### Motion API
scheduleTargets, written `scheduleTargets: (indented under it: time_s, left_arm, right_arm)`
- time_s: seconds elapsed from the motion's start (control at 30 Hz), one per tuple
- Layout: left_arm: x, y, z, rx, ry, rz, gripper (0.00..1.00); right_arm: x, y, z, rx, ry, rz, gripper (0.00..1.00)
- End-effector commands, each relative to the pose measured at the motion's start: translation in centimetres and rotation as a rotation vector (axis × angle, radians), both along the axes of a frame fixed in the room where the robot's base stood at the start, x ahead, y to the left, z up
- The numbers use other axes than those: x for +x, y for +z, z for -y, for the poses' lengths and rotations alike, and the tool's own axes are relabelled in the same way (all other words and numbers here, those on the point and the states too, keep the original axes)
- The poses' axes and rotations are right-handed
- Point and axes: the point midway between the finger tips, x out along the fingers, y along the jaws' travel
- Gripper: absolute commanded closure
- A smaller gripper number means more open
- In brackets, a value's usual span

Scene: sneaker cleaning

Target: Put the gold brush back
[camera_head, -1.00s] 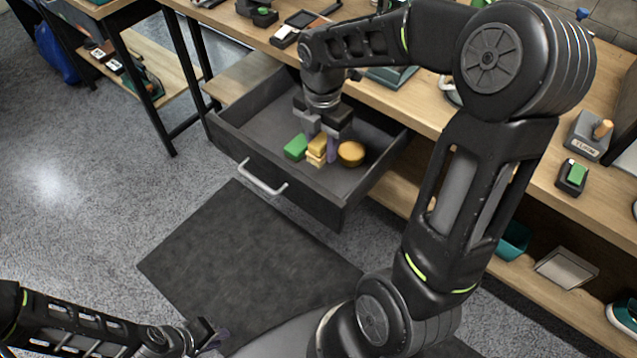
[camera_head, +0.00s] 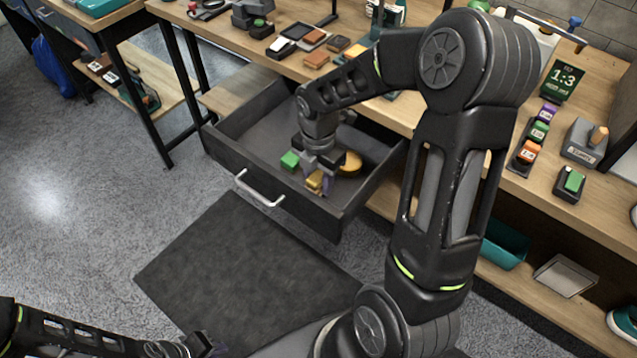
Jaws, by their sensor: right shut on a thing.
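The gold brush (camera_head: 315,180) is in the open drawer (camera_head: 228,158), near its front wall. My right gripper (camera_head: 319,182) is shut on the gold brush and points down into the drawer. I cannot tell whether the brush touches the drawer floor. A green block-like item (camera_head: 290,160) lies just left of the gripper. A round tan item (camera_head: 350,163) lies just right of it, partly hidden by the gripper. My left gripper (camera_head: 207,346) is at the bottom left, above the floor, cut by the frame edge and too small to judge.
The drawer's front has a silver handle (camera_head: 260,190). A dark mat (camera_head: 240,262) lies on the clear floor in front.

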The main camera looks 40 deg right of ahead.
Motion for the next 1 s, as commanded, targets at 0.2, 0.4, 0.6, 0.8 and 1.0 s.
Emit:
scheduleTargets:
  time_s: [0.2, 0.4, 0.6, 0.8, 1.0]
  left_arm:
    - [0.0, -0.1, 0.0, 0.0, 0.0, 0.0, 0.81]
    - [0.0, -0.2, 0.0, 0.0, 0.0, 0.0, 0.81]
    - [0.0, -0.3, 0.0, 0.0, 0.0, 0.0, 0.81]
    - [0.0, -0.3, 0.0, 0.0, 0.0, 0.0, 0.81]
    - [0.0, -0.3, 0.0, 0.0, 0.0, 0.0, 0.81]
  right_arm:
    - [0.0, -1.7, 0.0, 0.0, -0.001, 0.001, 0.97]
    - [0.0, -1.7, 0.0, 0.0, -0.001, 0.001, 0.97]
    - [0.0, -1.9, 0.0, 0.0, -0.001, 0.001, 0.58]
    - [0.0, -1.9, 0.0, 0.0, -0.001, 0.001, 0.43]
    - [0.0, -1.9, 0.0, 0.0, -0.001, 0.001, 0.43]
